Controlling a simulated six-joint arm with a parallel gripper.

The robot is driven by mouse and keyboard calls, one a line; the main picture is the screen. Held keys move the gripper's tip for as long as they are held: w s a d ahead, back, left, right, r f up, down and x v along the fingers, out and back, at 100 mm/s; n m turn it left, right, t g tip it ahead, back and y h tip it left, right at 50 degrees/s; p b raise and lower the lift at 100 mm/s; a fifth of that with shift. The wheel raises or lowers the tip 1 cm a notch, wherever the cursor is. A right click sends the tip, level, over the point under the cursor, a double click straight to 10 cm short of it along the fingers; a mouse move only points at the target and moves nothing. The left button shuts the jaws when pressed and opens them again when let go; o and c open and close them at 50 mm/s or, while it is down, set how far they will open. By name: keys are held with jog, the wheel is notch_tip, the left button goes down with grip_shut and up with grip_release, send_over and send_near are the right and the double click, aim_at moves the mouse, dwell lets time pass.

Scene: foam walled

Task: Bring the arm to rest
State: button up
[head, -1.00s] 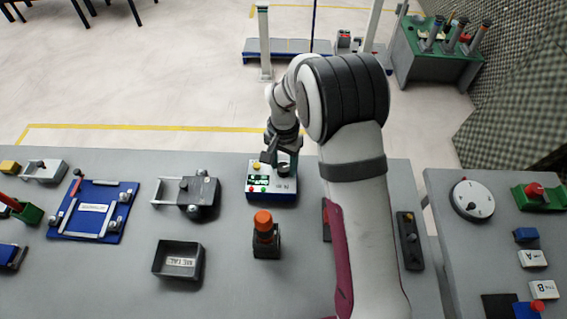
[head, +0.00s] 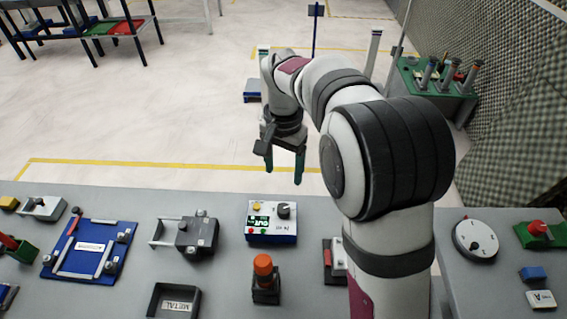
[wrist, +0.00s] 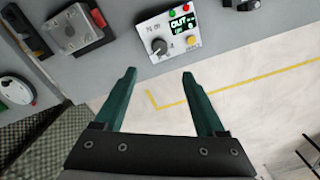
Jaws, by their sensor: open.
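My gripper (head: 283,166) is open and empty. In the head view it hangs with its green fingers pointing down, beyond the far edge of the grey table (head: 130,270), over the pale floor. In the wrist view the two green fingers of my gripper (wrist: 160,75) are spread wide with nothing between them. A white and blue control box (head: 272,222) with a dark knob, coloured buttons and a lit green display stands near the table's far edge. It also shows in the wrist view (wrist: 170,35), apart from the fingertips.
On the table are a grey clamp device (head: 197,235), an orange-topped post (head: 263,268), a dark METAL bin (head: 155,300) and a blue plate fixture (head: 75,262). A second table with a white dial (head: 475,240) stands right. Open floor (head: 150,130) lies beyond the table.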

jog(key=shift+r, duration=0.75)
jog(key=s+d+r+y, duration=0.1)
jog(key=s+d+r, duration=0.15)
jog(key=s, duration=0.45)
jog(key=s+d+r, duration=0.2)
jog(key=s+d, duration=0.2)
jog(key=s, duration=0.3)
jog(key=s+d+f, duration=0.1)
jog(key=s, duration=0.6)
jog(key=s+d+f, duration=0.1)
jog(key=s+f, duration=0.1)
jog(key=s, duration=0.6)
jog(key=shift+f+y, duration=0.3)
jog(key=shift+y, duration=0.1)
